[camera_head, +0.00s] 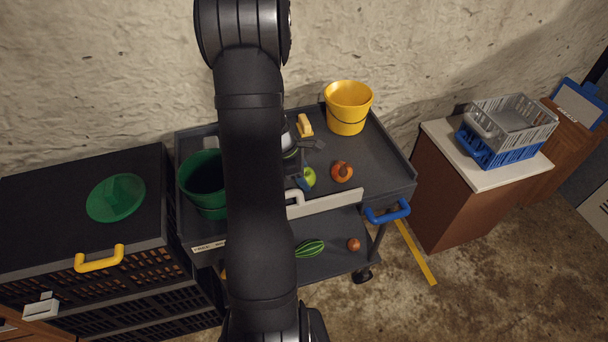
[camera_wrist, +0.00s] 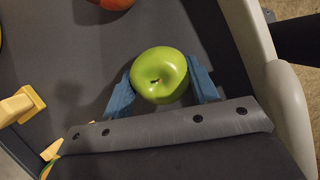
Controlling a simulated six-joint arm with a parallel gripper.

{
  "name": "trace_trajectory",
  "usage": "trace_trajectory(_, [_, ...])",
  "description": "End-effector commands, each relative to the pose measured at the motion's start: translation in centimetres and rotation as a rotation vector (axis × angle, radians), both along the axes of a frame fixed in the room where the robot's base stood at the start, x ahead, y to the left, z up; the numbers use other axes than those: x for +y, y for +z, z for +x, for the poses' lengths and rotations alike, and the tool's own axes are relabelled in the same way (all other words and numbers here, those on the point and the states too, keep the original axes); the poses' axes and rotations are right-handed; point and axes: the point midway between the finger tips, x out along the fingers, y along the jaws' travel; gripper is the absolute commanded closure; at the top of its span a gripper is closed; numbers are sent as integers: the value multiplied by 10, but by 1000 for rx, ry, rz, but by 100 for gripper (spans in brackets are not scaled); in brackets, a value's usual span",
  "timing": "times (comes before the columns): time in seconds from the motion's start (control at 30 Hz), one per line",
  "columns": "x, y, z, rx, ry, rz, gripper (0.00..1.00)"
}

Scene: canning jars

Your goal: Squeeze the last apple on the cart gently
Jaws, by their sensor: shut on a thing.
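A green apple (camera_wrist: 159,75) sits between the two blue fingertips of my gripper (camera_wrist: 162,90) in the wrist view. The fingers are shut on it, one on each side, and its stem faces the camera. In the head view the green apple (camera_head: 309,177) shows on the top shelf of the dark cart (camera_head: 385,170), partly hidden by my gripper (camera_head: 302,182). I cannot tell whether the apple touches the shelf. A red-orange fruit (camera_head: 342,171) lies just to its right; its edge also shows at the top of the wrist view (camera_wrist: 113,2).
A yellow bucket (camera_head: 348,108), a green bucket (camera_head: 203,184) and a yellow-handled brush (camera_head: 305,125) stand on the cart. A pale board (camera_head: 335,202) edges its front. A striped gourd (camera_head: 309,248) and an orange fruit (camera_head: 353,244) lie on the lower shelf. The top shelf's right side is clear.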

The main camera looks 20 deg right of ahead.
Motion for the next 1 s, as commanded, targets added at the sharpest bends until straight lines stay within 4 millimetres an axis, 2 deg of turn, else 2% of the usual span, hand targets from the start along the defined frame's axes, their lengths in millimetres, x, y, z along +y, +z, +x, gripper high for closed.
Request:
trace_trajectory(0.03, [0, 0, 0, 0, 0, 0, 44])
trace_trajectory(0.13, [0, 0, 0, 0, 0, 0, 25])
trace_trajectory(0.17, [0, 0, 0, 0, 0, 0, 21])
trace_trajectory(0.43, [0, 0, 0, 0, 0, 0, 21])
trace_trajectory(0.57, [3, 7, 2, -3, 1, -1, 21])
trace_trajectory(0.77, [16, 40, 6, -6, 3, -2, 21])
trace_trajectory(1.0, [38, 95, 13, -6, 1, -2, 21])
